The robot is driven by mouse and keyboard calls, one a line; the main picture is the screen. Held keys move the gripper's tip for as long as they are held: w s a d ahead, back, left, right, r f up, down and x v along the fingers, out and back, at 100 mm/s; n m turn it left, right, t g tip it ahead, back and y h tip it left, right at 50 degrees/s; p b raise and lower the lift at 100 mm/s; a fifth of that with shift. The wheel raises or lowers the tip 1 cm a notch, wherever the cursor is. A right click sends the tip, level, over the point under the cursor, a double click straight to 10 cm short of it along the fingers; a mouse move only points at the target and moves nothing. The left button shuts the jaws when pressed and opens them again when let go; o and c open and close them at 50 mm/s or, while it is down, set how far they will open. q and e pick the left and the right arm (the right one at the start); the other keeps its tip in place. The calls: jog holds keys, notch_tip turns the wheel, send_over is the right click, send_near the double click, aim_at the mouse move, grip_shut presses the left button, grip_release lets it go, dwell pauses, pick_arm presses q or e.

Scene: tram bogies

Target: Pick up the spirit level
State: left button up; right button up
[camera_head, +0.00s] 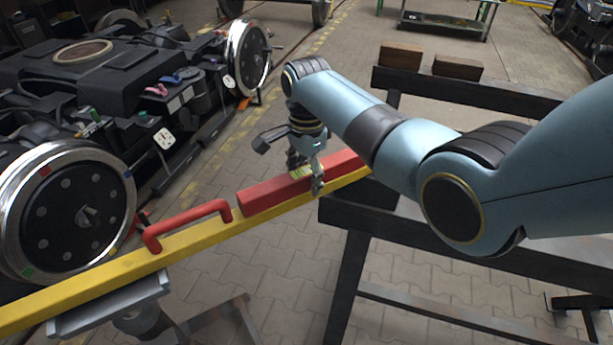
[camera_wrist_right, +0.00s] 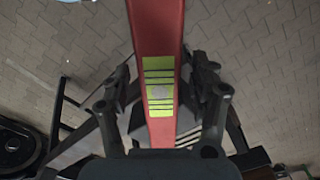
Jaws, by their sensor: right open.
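The spirit level (camera_head: 275,194) is a long red bar with a yellow-green striped vial window, lying along the yellow beam in the head view. In the right wrist view the spirit level (camera_wrist_right: 158,35) runs down the middle, its striped window between the fingers. My right gripper (camera_head: 311,180) is over the level, pointing down, near the vial window. In the wrist view the right gripper (camera_wrist_right: 164,92) is open, one finger on each side of the red bar. Contact is not visible. My left gripper is not in view.
The yellow beam (camera_head: 90,286) carries a red handle (camera_head: 187,226) left of the level and rests on a grey support (camera_head: 105,309). A bogie with wheels (camera_head: 66,212) stands at left. A dark trestle (camera_head: 375,212) is at right; wooden blocks (camera_head: 457,67) lie behind.

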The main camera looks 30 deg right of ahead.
grip_shut()
dwell(0.3)
jog(key=shift+r, duration=0.1)
